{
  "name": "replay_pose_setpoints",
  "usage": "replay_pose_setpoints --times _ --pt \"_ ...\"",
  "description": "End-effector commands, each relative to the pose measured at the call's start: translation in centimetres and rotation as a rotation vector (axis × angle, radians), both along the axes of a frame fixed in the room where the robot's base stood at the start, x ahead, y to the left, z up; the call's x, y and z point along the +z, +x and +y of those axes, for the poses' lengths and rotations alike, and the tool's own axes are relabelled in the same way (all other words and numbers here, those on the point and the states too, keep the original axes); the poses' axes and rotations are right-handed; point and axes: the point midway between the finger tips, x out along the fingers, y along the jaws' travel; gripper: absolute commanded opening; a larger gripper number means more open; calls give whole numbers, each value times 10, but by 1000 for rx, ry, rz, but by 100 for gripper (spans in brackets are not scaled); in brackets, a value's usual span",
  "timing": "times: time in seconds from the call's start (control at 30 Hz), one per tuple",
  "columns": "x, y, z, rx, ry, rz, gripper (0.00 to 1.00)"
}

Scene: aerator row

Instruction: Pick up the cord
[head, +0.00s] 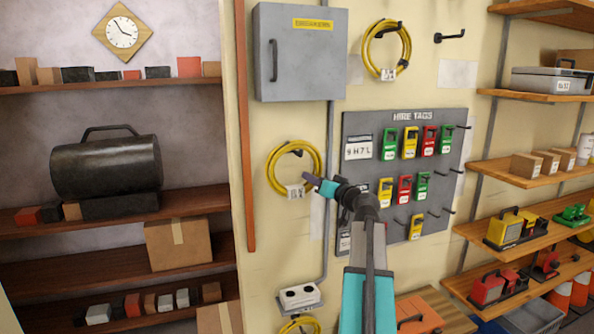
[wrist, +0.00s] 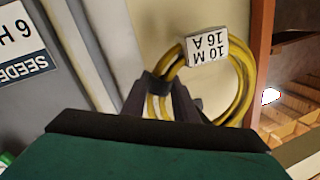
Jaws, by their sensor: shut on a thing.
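The coiled yellow cord (head: 271,174) is at the wall, at the hook below the grey cabinet in the head view. Its white tag (head: 295,191) hangs at the bottom of the coil and reads "10 M 16 A", upside down, in the wrist view (wrist: 206,50). My gripper (head: 310,183) reaches the coil's lower right side. In the wrist view my gripper (wrist: 166,92) is shut on strands of the yellow cord (wrist: 243,85), beside the tag. I cannot tell whether the coil still bears on its hook.
Another yellow cord (head: 366,47) hangs higher up, right of the grey cabinet (head: 300,70). A third (head: 300,325) is at the bottom edge. A conduit (head: 329,200) runs close by, with a socket box (head: 299,295) below. The tag board (head: 350,125) is to the right.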

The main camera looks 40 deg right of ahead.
Motion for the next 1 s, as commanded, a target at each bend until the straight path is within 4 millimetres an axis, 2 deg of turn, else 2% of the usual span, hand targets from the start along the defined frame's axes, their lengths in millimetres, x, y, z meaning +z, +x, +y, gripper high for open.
replay_pose_setpoints --times 0.47,0.67,0.97,1.0 --pt "4 0 -1 -2 1 -4 0" --pt "12 0 -1 -1 1 -4 0" --pt "38 0 -1 -2 0 -5 0" --pt "36 -10 -3 -4 0 -5 0"
